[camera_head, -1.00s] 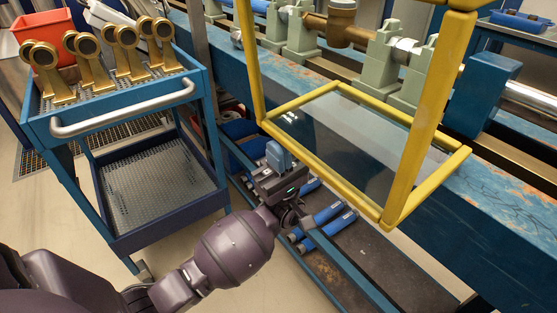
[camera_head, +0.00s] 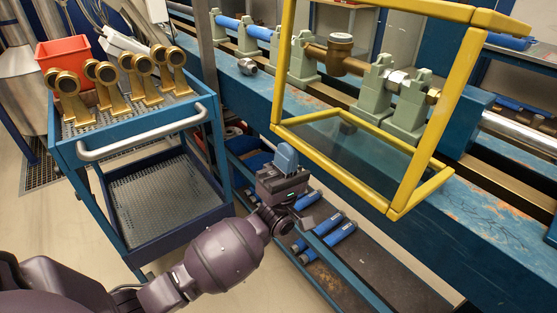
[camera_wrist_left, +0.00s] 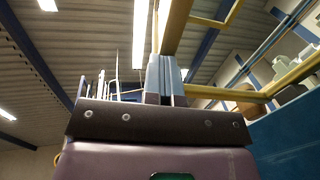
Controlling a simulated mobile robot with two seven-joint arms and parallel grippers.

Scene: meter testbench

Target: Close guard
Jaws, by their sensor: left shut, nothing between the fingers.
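The guard (camera_head: 440,110) is a yellow frame with a clear panel, standing in front of the pipe fittings on the blue bench. Its lower front bar (camera_head: 335,170) hangs out over the bench's front side. My left gripper (camera_head: 285,157) has blue fingers, shut and empty, pointing up just below and left of the bar's left end. In the left wrist view the shut fingers (camera_wrist_left: 164,78) point up, with yellow guard bars (camera_wrist_left: 178,25) above and to the right. I cannot tell whether the fingers touch the guard. My right gripper is not in view.
A blue cart (camera_head: 140,125) with several brass fittings (camera_head: 105,75) and a red bin (camera_head: 65,55) stands at the left. A low shelf (camera_head: 375,265) with blue cylinders (camera_head: 335,235) lies beneath the bench. Floor shows between cart and shelf.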

